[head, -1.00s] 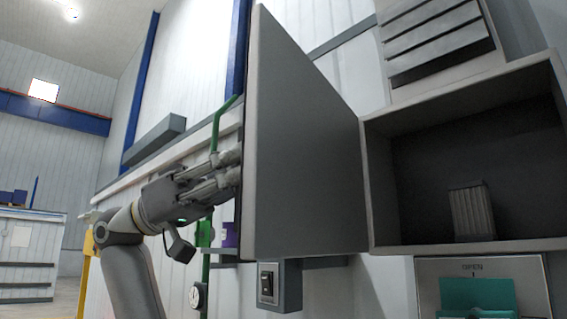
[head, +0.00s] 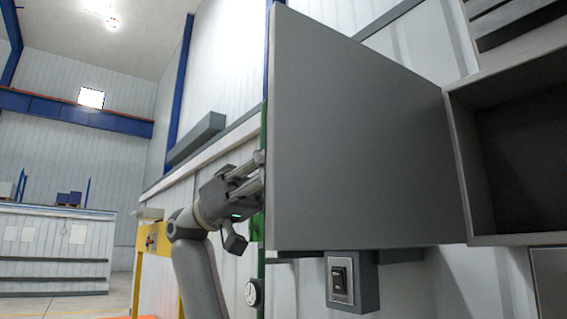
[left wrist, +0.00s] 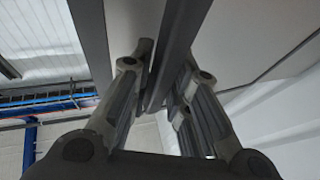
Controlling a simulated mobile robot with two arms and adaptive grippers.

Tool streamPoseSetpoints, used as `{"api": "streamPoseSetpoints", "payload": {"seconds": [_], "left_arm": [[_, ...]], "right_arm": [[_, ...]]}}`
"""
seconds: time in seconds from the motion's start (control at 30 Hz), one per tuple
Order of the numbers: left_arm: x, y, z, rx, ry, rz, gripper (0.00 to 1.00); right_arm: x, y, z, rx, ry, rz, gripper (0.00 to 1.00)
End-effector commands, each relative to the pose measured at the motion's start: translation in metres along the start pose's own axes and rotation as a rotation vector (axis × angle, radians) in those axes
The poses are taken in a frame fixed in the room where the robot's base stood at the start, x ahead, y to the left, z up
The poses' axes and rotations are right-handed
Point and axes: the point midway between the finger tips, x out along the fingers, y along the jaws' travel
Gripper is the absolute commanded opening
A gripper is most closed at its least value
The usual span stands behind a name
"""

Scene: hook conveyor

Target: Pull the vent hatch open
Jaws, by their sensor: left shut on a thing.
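The vent hatch (head: 365,140) is a large flat grey door. It stands swung out from a grey box (head: 520,165) on the wall at the right, and part of the dark inside of the box shows. My left gripper (head: 260,172) is at the hatch's free left edge in the head view, with its fingertips partly hidden behind that edge. In the left wrist view my left gripper (left wrist: 158,85) has its fingers on both sides of a dark grey bar or edge (left wrist: 178,45) of the hatch and is shut on it. My right gripper is not in view.
A grey switch box (head: 340,282) sits on the wall below the hatch. A round gauge (head: 254,292) on a green pipe (head: 262,255) is beside my left arm. A white counter (head: 50,250) stands far left, with open floor before it.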

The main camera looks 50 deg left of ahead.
Motion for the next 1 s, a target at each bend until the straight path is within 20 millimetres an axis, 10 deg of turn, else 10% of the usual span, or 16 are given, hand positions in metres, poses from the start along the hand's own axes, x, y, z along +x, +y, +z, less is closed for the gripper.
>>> {"api": "streamPoseSetpoints", "payload": {"seconds": [0.07,0.1,0.23,0.67,1.0], "left_arm": [[0.0,0.0,-0.001,0.0,0.002,-0.002,0.0],[0.001,0.0,-0.001,0.0,0.002,-0.002,0.2],[0.001,0.0,-0.001,0.0,0.001,-0.001,0.36],[-0.01,-0.001,0.0,-0.002,0.001,-0.001,0.36],[-0.079,-0.001,-0.001,-0.003,0.002,-0.004,0.36]], "right_arm": [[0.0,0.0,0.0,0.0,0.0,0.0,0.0],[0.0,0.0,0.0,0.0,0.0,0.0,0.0],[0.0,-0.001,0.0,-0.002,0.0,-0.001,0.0],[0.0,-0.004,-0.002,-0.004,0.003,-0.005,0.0],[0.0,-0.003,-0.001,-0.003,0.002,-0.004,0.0]]}}
